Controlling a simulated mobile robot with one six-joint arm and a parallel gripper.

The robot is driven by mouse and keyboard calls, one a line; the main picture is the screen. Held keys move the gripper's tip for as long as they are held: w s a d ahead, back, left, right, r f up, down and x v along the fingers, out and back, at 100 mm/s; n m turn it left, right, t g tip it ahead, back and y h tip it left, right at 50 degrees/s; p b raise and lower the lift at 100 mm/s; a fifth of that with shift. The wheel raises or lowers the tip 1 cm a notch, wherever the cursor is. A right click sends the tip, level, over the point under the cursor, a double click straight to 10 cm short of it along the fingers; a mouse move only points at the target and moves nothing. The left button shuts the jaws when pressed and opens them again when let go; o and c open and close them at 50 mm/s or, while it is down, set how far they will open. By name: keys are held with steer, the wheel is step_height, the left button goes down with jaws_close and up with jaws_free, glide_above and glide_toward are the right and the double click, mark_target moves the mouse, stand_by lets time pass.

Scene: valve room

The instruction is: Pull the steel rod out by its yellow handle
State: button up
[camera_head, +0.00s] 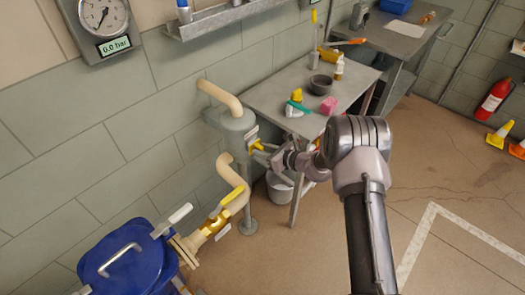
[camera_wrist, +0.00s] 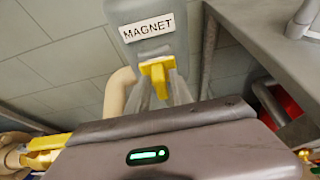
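The steel rod itself is hidden. My gripper (camera_head: 266,153) is at the handle. In the wrist view its two pale fingers (camera_wrist: 161,88) lie on either side of the yellow stem, with a gap between them. I see no clear contact with the handle.
A steel table (camera_head: 265,95) with small items stands just right of the housing, near my arm. A grey bucket (camera_head: 279,191) sits below.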

jaws_close()
stand_by(1.2)
